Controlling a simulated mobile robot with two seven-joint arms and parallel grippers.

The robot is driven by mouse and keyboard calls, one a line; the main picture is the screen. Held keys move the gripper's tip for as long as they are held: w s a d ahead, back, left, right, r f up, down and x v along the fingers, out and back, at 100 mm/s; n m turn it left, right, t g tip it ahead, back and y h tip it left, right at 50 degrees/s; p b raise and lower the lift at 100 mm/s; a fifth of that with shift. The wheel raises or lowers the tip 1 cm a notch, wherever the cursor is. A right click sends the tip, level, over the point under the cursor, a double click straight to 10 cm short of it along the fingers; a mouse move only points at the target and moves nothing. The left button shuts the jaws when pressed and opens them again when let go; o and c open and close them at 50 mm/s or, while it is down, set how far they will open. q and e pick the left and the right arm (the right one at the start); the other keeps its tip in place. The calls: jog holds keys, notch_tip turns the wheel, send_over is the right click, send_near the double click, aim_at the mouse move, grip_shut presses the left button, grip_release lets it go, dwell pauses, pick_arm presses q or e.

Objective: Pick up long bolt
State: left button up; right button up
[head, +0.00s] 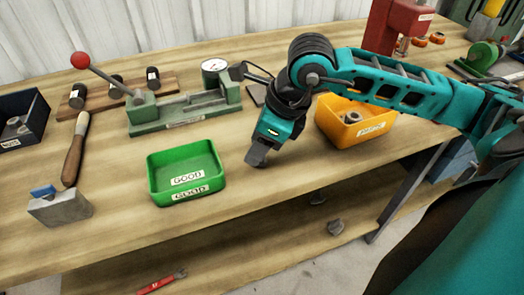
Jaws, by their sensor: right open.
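No long bolt can be made out for certain; one may be hidden behind my right gripper or inside a bin. My right gripper (257,158) points down over the bench, between the green GOOD tray (158,185) and the yellow bin (325,124). Its jaws are open, and I see nothing held in them. The GOOD tray looks empty. The yellow bin holds metal parts, at least one ring-shaped, partly behind my arm. My left gripper is not in view.
A green lever tester (170,118) with a gauge stands behind the tray. At left are a dark bin (38,120), a wooden-handled tool (74,155) and a grey block (60,209). A red machine (396,25) stands at the back right. The bench front is clear.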

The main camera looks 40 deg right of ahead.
grip_shut()
jog(key=shift+r, duration=0.2)
dwell(0.4)
